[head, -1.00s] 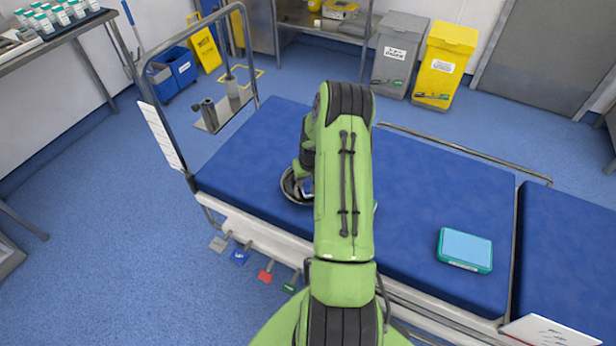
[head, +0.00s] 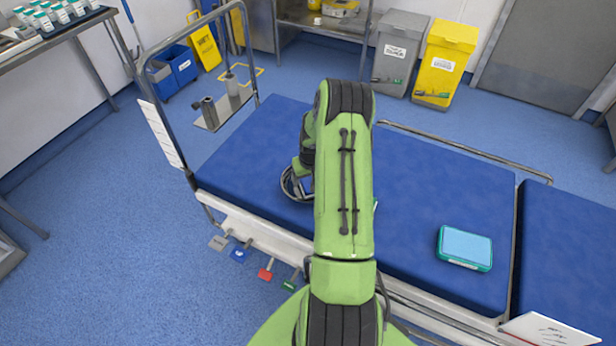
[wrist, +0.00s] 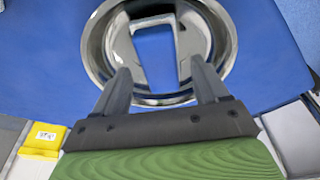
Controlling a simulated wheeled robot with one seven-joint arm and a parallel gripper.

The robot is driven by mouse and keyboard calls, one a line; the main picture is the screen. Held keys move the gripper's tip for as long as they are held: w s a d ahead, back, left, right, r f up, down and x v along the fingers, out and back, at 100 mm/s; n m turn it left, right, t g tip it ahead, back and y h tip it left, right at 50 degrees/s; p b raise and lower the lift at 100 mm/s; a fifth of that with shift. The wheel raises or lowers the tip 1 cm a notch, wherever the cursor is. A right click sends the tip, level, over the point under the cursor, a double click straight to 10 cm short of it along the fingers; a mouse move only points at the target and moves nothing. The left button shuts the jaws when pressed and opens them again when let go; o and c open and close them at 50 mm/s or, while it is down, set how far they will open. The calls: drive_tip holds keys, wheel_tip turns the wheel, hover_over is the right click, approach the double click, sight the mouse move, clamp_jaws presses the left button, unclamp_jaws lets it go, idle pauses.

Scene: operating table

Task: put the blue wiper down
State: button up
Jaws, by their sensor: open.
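A round, shiny steel bowl (wrist: 97,45) stands on the blue mattress, and its left rim shows beside my arm in the head view (head: 288,187). The blue wiper (wrist: 154,58) is a flat blue piece inside the bowl in the wrist view. My gripper (wrist: 158,75) is open, with its two grey fingers apart over the near part of the bowl, one on each side of the wiper's near end. I cannot tell whether the fingers touch the wiper. In the head view my arm hides the gripper and most of the bowl.
The blue mattress (head: 430,185) is mostly clear. A teal box with a pale blue top (head: 465,248) lies on its right part. A metal rail (head: 470,152) runs along the far edge, and a taller frame (head: 247,50) stands at the left end.

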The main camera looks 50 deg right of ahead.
sight(308, 182)
drive_tip(key=shift+r, duration=0.1)
drive_tip(key=p+v, duration=0.1)
drive_tip(key=v, duration=0.1)
drive_tip(key=w+p+v, duration=0.1)
drive_tip(key=p+v, duration=0.2)
drive_tip(key=v, duration=0.2)
drive_tip(key=shift+w+d+r, duration=0.15)
drive_tip(key=shift+d, duration=0.2)
